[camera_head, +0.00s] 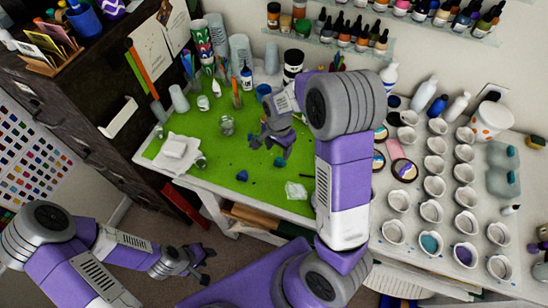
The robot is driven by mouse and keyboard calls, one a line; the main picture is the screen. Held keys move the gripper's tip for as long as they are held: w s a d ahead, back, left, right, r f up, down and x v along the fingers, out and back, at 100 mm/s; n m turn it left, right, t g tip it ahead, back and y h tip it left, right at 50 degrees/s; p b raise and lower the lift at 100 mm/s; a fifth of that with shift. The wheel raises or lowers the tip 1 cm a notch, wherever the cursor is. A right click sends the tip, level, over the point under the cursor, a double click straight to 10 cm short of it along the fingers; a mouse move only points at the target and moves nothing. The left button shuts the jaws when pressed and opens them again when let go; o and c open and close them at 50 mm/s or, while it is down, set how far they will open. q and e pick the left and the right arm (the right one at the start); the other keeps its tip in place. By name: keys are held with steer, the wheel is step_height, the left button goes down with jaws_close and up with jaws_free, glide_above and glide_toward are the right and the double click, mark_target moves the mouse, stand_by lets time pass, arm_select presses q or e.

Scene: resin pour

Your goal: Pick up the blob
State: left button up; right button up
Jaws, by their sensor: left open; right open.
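Small dark blue blobs lie on the green mat (210,160): one (242,175) near the mat's front left and one (280,162) just under my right gripper. I cannot tell which is the task's blob. My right gripper (271,150) is open, points down and is above the mat, with its fingertips close to the second blob. Whether it touches that blob I cannot tell. My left gripper (206,267) is open and empty, low in front of the table and away from the mat.
A clear lump (296,190) lies at the mat's front right. Folded white cloths (175,147) are on the left. Many small white cups (431,212) fill the right side. The mat's front left is mostly free.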

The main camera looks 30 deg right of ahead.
mark_target(278, 161)
steer(key=f, duration=0.6)
steer(key=shift+s+a+f, duration=0.1)
steer(key=shift+s, duration=0.1)
steer(key=shift+c, duration=0.4)
jaws_close()
